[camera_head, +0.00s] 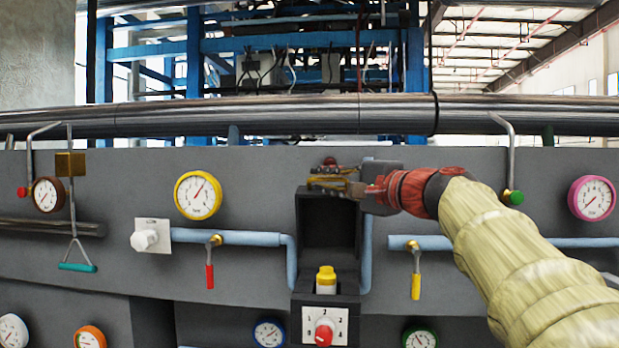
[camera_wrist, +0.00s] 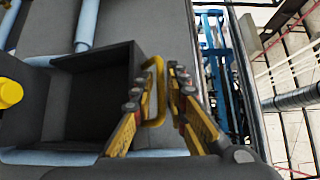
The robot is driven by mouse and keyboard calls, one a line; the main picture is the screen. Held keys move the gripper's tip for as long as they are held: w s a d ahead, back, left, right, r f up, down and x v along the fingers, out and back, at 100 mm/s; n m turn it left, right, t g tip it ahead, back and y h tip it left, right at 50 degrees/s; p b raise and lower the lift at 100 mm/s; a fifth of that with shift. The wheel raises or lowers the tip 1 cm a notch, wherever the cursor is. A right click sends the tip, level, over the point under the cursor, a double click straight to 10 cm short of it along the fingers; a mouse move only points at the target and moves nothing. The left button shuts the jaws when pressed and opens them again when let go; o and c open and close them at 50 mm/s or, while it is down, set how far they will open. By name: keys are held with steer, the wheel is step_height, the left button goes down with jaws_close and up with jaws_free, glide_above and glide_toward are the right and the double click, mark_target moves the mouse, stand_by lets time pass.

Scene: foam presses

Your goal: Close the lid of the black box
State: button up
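The black box (camera_head: 300,284) is on the grey panel, below my gripper in the head view. Its lid (camera_head: 328,222) stands raised, with its dark hollow inside facing out; the hollow lid also fills the left of the wrist view (camera_wrist: 92,98). A yellow button (camera_head: 326,278) shows in the box, and at the left edge of the wrist view (camera_wrist: 10,93). A yellow loop handle (camera_wrist: 158,92) is on the lid's edge. My gripper (camera_head: 335,182) is at the lid's top. In the wrist view my gripper (camera_wrist: 161,75) is open, its fingers on either side of the handle, with a gap on the right.
Blue pipes (camera_head: 240,238) run beside the box. Valves with a red handle (camera_head: 210,275) and a yellow handle (camera_head: 416,286) hang left and right of it. A red knob (camera_head: 324,333) is below. A steel rail (camera_head: 270,114) crosses above the panel.

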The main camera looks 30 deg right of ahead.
jaws_close()
stand_by(0.8)
